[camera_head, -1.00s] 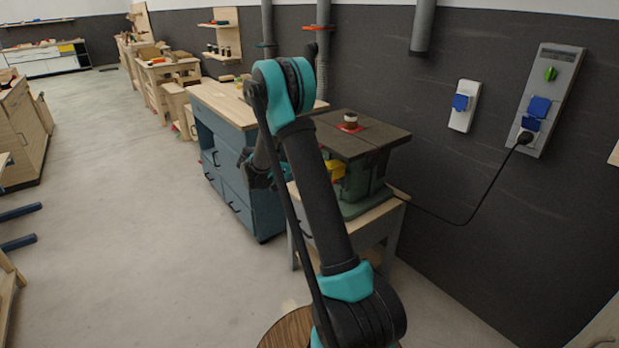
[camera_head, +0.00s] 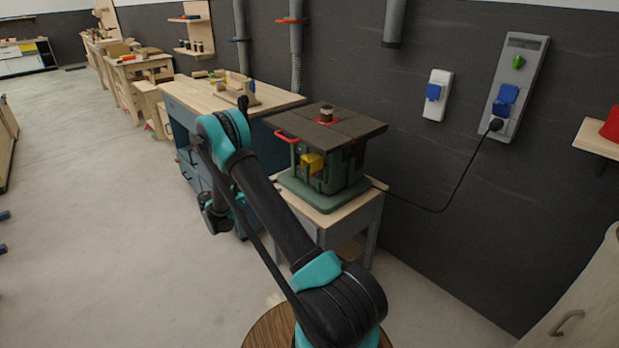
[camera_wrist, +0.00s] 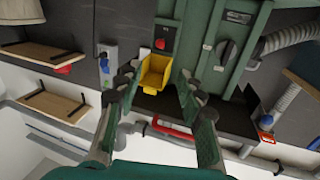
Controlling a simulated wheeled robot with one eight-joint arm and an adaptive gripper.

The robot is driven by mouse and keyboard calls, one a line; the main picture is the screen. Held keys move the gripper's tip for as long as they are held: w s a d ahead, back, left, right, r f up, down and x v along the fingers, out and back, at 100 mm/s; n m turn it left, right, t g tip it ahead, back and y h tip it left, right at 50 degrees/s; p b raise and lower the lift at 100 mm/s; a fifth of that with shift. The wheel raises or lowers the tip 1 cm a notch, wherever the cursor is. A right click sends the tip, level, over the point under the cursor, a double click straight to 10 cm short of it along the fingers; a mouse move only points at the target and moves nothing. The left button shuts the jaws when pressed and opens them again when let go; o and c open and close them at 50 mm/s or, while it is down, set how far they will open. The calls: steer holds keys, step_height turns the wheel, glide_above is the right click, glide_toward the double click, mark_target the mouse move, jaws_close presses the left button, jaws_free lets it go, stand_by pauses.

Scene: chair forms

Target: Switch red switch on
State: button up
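The green machine (camera_head: 327,160) with a dark flat top stands on a small wooden table, right of my arm in the head view. A yellow box-shaped part (camera_head: 312,161) is on its side. In the wrist view this yellow part (camera_wrist: 155,73) lies between my fingers in the picture, and a small red switch (camera_wrist: 160,43) sits on a plate just above it. My gripper (camera_wrist: 158,88) is open and empty, facing the machine with a gap that I cannot judge exactly. In the head view my gripper (camera_head: 217,213) is left of the machine, partly behind my arm.
A red handle (camera_head: 287,136) juts from the machine's top edge; it also shows in the wrist view (camera_wrist: 172,130). A blue workbench (camera_head: 185,150) stands behind to the left. A cable runs to wall sockets (camera_head: 505,95).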

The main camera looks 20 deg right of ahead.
mark_target(314, 175)
steer(key=w+d, duration=0.1)
steer(key=d, duration=1.5)
steer(key=shift+w, duration=0.2)
steer(key=shift+d, duration=0.1)
steer(key=shift+c, duration=0.4)
jaws_close()
